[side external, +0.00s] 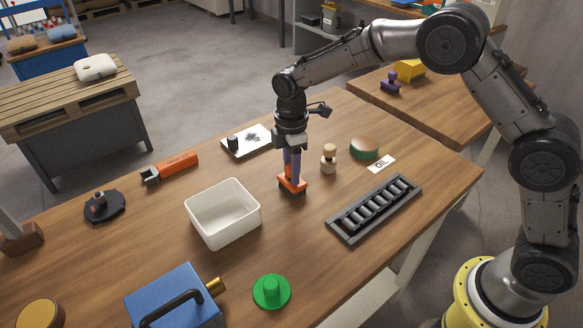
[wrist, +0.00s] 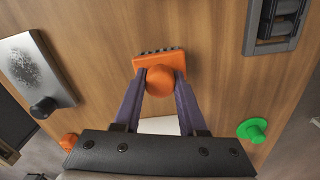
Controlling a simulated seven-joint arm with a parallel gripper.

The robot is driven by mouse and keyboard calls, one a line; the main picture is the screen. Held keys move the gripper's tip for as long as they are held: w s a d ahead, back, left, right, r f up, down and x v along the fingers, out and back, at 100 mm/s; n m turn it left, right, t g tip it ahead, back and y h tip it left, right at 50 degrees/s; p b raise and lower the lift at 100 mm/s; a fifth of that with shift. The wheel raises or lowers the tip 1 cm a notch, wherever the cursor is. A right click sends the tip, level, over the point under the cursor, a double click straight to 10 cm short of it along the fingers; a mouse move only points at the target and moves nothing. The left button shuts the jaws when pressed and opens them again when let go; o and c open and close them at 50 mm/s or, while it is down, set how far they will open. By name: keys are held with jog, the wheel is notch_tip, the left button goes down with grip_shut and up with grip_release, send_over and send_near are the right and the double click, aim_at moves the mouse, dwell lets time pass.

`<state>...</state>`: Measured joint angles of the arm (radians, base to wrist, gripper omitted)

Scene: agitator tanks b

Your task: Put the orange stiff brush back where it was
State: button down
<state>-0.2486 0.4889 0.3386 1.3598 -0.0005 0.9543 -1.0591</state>
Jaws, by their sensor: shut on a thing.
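The orange stiff brush (side external: 291,184) is upright at the middle of the wooden table, bristles down, at or just above the surface; I cannot tell whether it touches. My gripper (side external: 291,168) points straight down over it, its purple fingers shut on the brush's round knob. In the wrist view the brush (wrist: 160,68) shows its orange block and a row of dark bristles, with the fingers of my gripper (wrist: 160,84) on both sides of the knob. The spot where the brush stood earlier is not marked in these frames.
A white bin (side external: 223,213) stands left of the brush, and a black roller tray (side external: 374,208) lies right. A wooden peg figure (side external: 328,158), a green-topped round brush (side external: 365,148), an OIL card (side external: 381,164) and a grey plate (side external: 247,141) lie behind. A green knobbed disc (side external: 271,291) is in front.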

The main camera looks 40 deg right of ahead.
jog(key=shift+f, duration=0.15)
jog(key=shift+c, duration=2.3)
grip_release()
notch_tip(320, 180, up, 12)
jog(key=shift+r, duration=0.25)
jog(key=s+d+r+m+t, duration=0.1)
jog(key=s+d+r+m, duration=0.35)
jog(key=s, duration=0.25)
jog(key=s+d+r+m+t, duration=0.25)
jog(key=s+r, duration=0.25)
jog(key=s, duration=0.3)
jog(key=s+d+f+m+t, duration=0.1)
jog(key=s+m, duration=0.3)
jog(key=s, duration=0.4)
jog(key=s+d+f+m+t, duration=0.1)
jog(key=s+d+f+m, duration=0.2)
jog(key=s, duration=0.5)
jog(key=shift+s+d+f+m, duration=0.4)
jog(key=shift+d+m, duration=0.1)
jog(key=shift+d, duration=0.1)
